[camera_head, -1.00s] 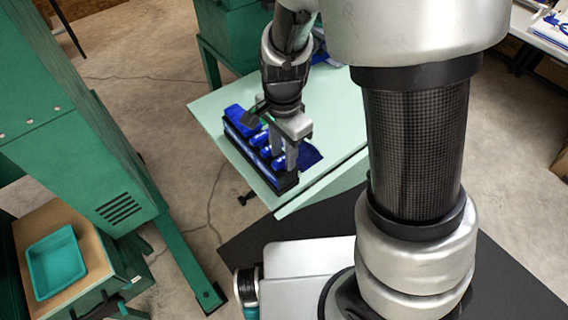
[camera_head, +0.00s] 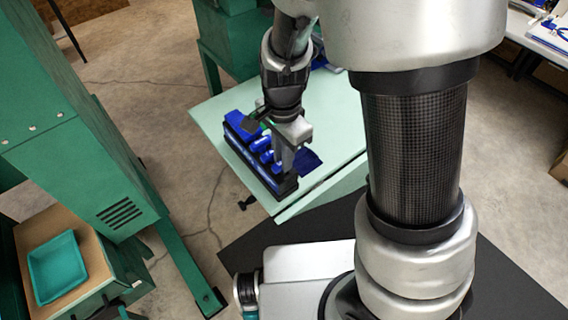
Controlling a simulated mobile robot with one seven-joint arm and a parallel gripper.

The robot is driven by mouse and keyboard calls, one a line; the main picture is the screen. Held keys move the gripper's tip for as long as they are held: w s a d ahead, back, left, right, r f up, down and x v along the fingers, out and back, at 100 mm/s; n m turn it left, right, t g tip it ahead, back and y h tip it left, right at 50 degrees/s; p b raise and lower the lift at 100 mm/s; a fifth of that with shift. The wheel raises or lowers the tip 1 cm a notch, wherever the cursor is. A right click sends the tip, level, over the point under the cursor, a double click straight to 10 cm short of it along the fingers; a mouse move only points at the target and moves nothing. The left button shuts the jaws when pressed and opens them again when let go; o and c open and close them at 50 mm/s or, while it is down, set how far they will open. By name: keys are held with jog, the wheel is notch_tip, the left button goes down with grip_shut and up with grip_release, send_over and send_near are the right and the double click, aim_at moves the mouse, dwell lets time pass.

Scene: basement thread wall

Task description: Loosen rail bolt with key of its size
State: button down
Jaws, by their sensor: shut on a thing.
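My gripper (camera_head: 284,160) is over the right part of a dark rack (camera_head: 258,176) on the pale green table. The rack holds several blue-handled keys (camera_head: 262,146) in a row. The gripper's fingers point down and are shut on one of the blue keys, which is mostly hidden by the fingers. I cannot tell its size or whether it still sits in its slot. A blue flat piece (camera_head: 309,160) lies beside the rack, to the right of the gripper. No rail bolt can be made out.
The pale green table (camera_head: 335,110) has free room to the right of the rack. A green machine (camera_head: 75,130) stands at the left. A teal tray (camera_head: 57,268) sits on a brown-topped green cabinet at lower left. Another table with blue items stands at the upper right.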

jog(key=shift+r+p, duration=2.45)
jog(key=shift+r, duration=0.15)
